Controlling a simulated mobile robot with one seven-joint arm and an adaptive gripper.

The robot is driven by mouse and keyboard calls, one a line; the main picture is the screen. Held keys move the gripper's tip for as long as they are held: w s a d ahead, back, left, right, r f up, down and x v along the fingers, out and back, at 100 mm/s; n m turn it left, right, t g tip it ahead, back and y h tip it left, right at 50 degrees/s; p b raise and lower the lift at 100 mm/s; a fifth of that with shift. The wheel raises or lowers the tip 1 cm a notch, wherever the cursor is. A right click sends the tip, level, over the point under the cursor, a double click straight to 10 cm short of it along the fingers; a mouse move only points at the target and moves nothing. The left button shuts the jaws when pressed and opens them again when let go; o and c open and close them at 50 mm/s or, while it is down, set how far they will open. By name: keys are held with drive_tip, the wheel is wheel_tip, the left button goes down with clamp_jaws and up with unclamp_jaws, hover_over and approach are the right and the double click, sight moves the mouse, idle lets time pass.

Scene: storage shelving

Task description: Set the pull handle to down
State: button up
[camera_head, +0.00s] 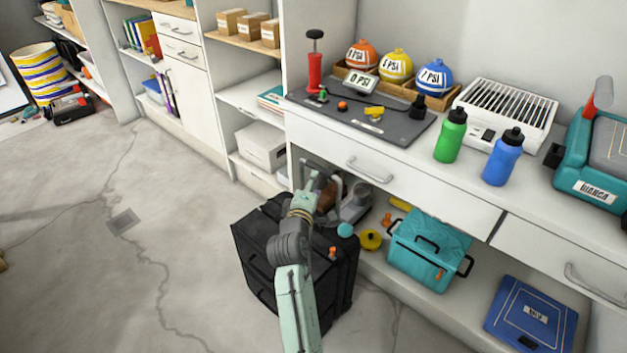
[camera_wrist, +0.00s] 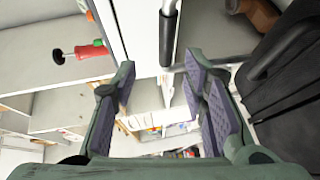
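The black suitcase (camera_head: 262,262) stands upright on the floor in front of the shelving. Its pull handle (camera_head: 318,164) shows raised above it, partly hidden by my gripper (camera_head: 314,181). In the wrist view, the handle's dark grip (camera_wrist: 167,38) with metal ends lies ahead of my gripper (camera_wrist: 163,92), lined up with the gap between the fingers. The fingers are open and apart, with nothing held between them. The suitcase body (camera_wrist: 288,85) shows at the right of the wrist view.
The white counter drawer (camera_head: 365,172) is close behind the handle. A teal cooler (camera_head: 425,260), a yellow disc (camera_head: 371,240) and a blue case (camera_head: 530,316) lie on the low shelf. A red pump (camera_head: 315,70) stands on the counter.

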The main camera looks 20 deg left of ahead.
drive_tip(key=shift+s+d+r, duration=0.1)
drive_tip(key=shift+s, duration=0.55)
drive_tip(key=shift+r+p, duration=0.1)
drive_tip(key=shift+p, duration=0.35)
